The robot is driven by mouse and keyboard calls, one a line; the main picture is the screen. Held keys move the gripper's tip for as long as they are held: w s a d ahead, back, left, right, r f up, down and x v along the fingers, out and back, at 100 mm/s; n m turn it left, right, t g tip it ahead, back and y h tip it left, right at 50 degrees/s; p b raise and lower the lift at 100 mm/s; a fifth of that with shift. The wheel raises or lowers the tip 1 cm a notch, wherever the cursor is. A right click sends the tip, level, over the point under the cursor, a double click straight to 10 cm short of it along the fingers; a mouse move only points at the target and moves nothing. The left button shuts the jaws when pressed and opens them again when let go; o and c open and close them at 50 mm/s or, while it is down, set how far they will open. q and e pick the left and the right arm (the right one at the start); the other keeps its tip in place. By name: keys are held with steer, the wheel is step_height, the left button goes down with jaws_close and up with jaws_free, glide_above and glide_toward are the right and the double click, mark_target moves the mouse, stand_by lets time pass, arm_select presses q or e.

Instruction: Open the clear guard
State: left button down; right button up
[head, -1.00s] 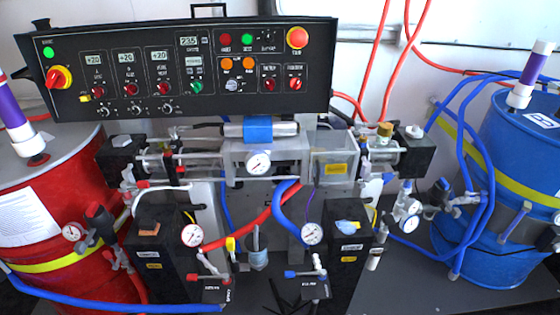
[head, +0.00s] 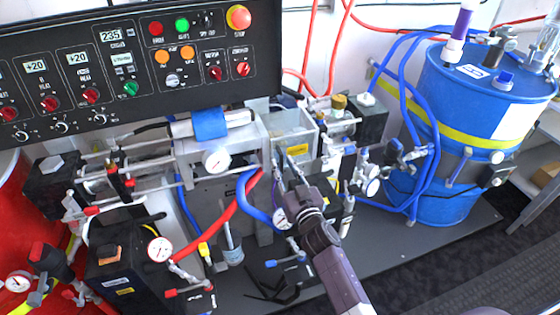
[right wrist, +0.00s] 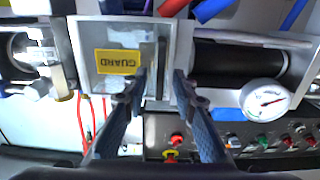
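The clear guard (head: 292,124) is a see-through box cover on the right part of the pump assembly. It looks closed and has a yellow label. In the right wrist view the guard (right wrist: 112,34) fills the upper left, its label reading GUARD upside down. My right gripper (head: 284,165) is in front of the guard's lower left side, fingers pointing at it. In the right wrist view the gripper (right wrist: 160,73) is open with nothing held, its fingertips on either side of the guard's edge. I cannot tell whether they touch it. My left gripper is not in view.
A black control panel (head: 130,62) stands above the pump. A pressure gauge (head: 216,161) sits left of the guard. Red and blue hoses (head: 258,200) run below it. A blue drum (head: 466,120) with hoses stands at right. A red drum (head: 18,215) is at left.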

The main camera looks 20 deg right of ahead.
steer(key=shift+w, duration=1.15)
steer(key=shift+c, duration=0.5)
jaws_close()
